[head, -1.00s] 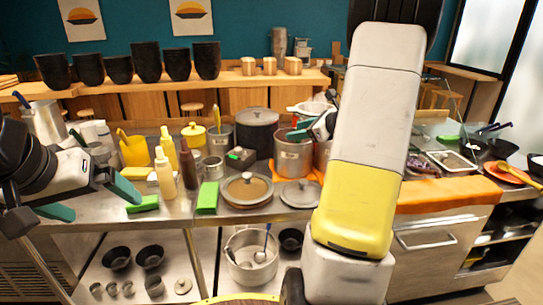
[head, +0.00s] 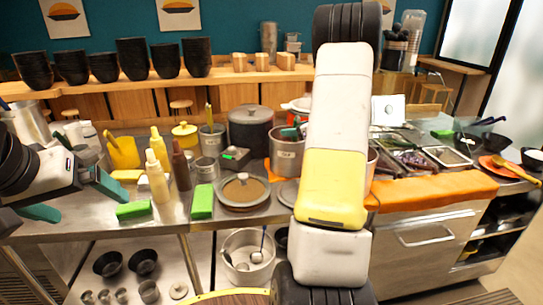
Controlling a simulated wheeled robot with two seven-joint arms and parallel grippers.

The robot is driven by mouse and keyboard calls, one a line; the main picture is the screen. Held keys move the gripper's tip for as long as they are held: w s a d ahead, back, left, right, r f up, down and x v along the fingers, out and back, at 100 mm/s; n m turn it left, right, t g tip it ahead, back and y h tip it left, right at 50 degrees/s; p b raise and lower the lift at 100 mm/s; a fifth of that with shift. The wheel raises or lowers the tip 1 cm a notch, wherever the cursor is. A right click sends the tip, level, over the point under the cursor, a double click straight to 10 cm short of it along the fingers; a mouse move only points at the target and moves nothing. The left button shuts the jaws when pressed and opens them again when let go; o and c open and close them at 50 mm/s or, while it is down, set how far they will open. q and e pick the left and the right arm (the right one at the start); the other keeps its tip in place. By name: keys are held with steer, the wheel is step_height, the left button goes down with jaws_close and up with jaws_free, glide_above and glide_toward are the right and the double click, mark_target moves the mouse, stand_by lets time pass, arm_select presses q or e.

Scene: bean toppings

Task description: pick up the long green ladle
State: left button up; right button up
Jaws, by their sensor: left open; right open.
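I cannot clearly make out a long green ladle. A thin green handle-like piece (head: 62,140) shows by the metal pitcher (head: 32,122) at the far left, but I cannot tell what it belongs to. My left gripper (head: 75,200) is open and empty above the counter's left front, its teal fingers well apart. My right arm hides most of my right gripper. A teal piece that looks like its fingertip (head: 291,132) shows at the rim of the tall steel pot (head: 286,158). I cannot see anything between its fingers.
Yellow bottles (head: 157,178), a brown bottle (head: 181,165) and green blocks (head: 202,202) stand near the left front. A dark lidded pot (head: 250,128) and a lidded pan (head: 243,190) stand mid-counter. Food trays (head: 447,157) and black bowls (head: 497,142) are at the right.

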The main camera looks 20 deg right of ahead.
steer(key=shift+x, duration=0.95)
jaws_close()
steer(key=shift+r, duration=0.1)
